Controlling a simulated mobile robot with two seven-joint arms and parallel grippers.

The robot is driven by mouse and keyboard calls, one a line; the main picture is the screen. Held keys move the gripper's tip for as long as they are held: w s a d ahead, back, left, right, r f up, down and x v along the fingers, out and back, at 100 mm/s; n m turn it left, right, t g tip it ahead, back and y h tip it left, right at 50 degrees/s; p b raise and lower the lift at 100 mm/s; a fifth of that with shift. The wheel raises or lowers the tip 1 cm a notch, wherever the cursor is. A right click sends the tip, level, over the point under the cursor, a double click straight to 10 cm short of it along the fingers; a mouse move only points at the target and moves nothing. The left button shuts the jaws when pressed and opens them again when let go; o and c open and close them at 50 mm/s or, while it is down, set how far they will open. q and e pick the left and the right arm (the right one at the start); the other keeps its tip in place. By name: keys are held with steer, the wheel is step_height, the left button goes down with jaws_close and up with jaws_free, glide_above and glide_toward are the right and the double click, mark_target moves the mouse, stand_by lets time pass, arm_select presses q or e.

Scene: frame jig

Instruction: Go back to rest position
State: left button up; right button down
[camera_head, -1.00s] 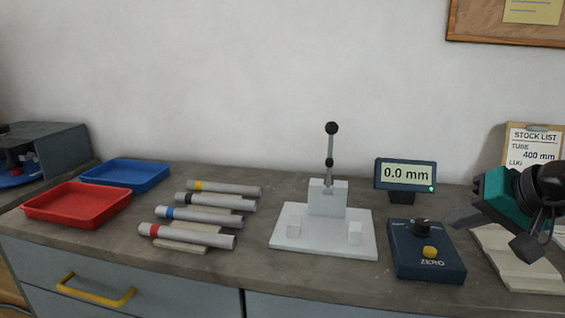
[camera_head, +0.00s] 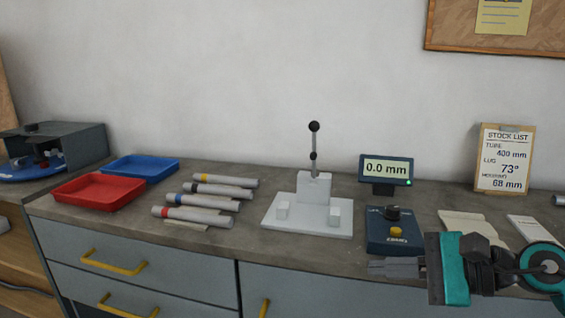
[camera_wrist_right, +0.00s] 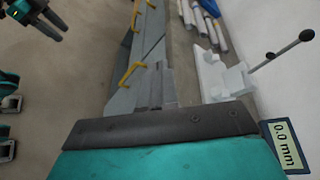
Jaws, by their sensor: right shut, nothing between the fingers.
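My right gripper (camera_head: 380,267) is shut and empty. It is in front of the bench edge, below the blue box with the yellow ZERO button (camera_head: 393,232), and touches nothing that I can see. Its fingers point left in the head view. In the right wrist view, a dark gripper with teal parts, which looks like my left one (camera_wrist_right: 48,22), shows at the upper left, away from the bench; its finger gap is unclear. The left gripper is not in the head view.
The bench holds a white jig with an upright lever (camera_head: 314,186), a 0.0 mm display (camera_head: 385,169), several grey tubes (camera_head: 200,215), a red tray (camera_head: 98,191), a blue tray (camera_head: 140,168) and a stock list clipboard (camera_head: 503,160). Drawers with yellow handles (camera_head: 113,262) face the front.

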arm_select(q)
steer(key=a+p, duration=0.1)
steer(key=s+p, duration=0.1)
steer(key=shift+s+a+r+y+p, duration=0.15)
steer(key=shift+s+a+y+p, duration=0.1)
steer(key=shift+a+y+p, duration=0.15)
arm_select(e)
steer(key=s+f+n+t+h, duration=0.1)
steer(key=s+f+n+h, duration=0.2)
steer(key=f, duration=0.6)
steer(key=s+d+f+n+t+h, duration=0.1)
steer(key=s+f+n+t+h, duration=0.1)
steer(key=s+f+n+h, duration=0.2)
steer(key=s+d+f+n+t+h, duration=0.1)
steer(key=s+f+n+h, duration=0.3)
steer(key=f, duration=1.2)
steer(key=s+n, duration=0.3)
steer(key=n, duration=0.2)
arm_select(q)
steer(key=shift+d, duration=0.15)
arm_select(e)
steer(key=shift+w+r, duration=0.1)
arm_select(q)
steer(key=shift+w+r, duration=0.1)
